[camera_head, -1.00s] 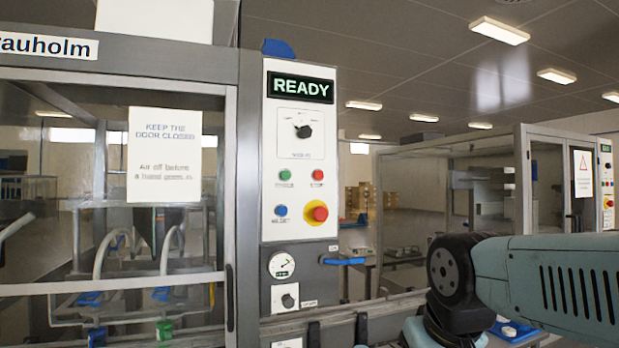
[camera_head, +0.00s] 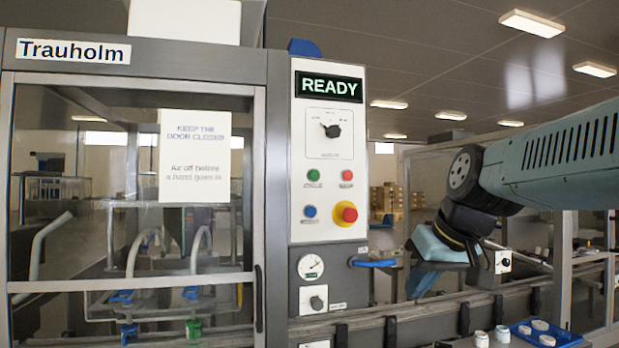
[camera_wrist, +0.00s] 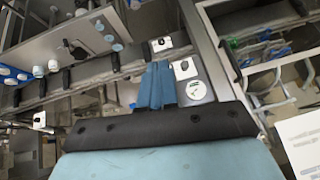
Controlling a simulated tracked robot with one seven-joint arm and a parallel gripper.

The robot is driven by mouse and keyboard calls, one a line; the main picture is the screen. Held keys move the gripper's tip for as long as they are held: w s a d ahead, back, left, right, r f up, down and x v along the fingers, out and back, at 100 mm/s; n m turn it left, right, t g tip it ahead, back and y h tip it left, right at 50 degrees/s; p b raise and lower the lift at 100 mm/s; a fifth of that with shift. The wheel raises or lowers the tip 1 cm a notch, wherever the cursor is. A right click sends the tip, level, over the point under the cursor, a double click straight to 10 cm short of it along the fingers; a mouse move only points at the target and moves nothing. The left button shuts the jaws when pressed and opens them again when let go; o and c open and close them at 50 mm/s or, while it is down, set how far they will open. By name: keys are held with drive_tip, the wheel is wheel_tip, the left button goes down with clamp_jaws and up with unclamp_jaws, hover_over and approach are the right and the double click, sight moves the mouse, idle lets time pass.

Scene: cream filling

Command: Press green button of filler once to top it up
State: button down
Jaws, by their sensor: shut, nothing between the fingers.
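The filler (camera_head: 278,170) is a grey machine with a white control panel (camera_head: 300,240) and a display reading READY (camera_head: 329,87). The green button (camera_head: 313,175) is small and round, left of a red button (camera_head: 347,175) and below a dial. My gripper (camera_head: 415,288) is right of and below the panel in the head view, pointing down and left, apart from the buttons. In the wrist view its two fingers (camera_wrist: 157,72) are together and empty. The wrist view shows the gauge (camera_wrist: 196,90) near the fingertips; the green button is not visible there.
A blue button (camera_head: 310,211) and a red-and-yellow stop button (camera_head: 346,213) sit below the green one. A blue handle (camera_head: 375,263) juts out between panel and gripper. The conveyor rail (camera_head: 420,315) runs below, with white jars (camera_head: 502,333) at the right. Space before the panel is clear.

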sight(314, 175)
drive_tip(key=w+a+r+n+y, duration=0.2)
drive_tip(key=w+a+r, duration=0.4)
drive_tip(key=w+r, duration=0.3)
drive_tip(key=w+a+r+n+t+y, duration=0.1)
drive_tip(key=w+a+r+n+y, duration=0.2)
drive_tip(key=w+r, duration=0.6)
drive_tip(key=a+r+y, duration=0.1)
drive_tip(key=a+y, duration=0.1)
drive_tip(key=a, duration=0.1)
drive_tip(key=shift+w+r+n, duration=0.2)
drive_tip(key=shift+w+n, duration=0.05)
drive_tip(key=shift+n, duration=0.05)
drive_tip(key=shift+w+a, duration=0.1)
drive_tip(key=shift+a, duration=0.05)
drive_tip(key=shift+w+a, duration=0.4)
drive_tip(key=shift+w, duration=1)
drive_tip(key=shift+w+a, duration=0.4)
drive_tip(key=shift+w, duration=0.95)
drive_tip(key=shift+w+a, duration=0.4)
drive_tip(key=shift+w, duration=1)
drive_tip(key=shift+w, duration=0.1)
drive_tip(key=shift+w+a, duration=0.1)
drive_tip(key=shift+w, duration=0.35)
drive_tip(key=shift+w+a, duration=0.1)
drive_tip(key=shift+w, duration=0.35)
drive_tip(key=shift+s, duration=0.1)
drive_tip(key=shift+s+d, duration=0.25)
drive_tip(key=shift+s, duration=0.55)
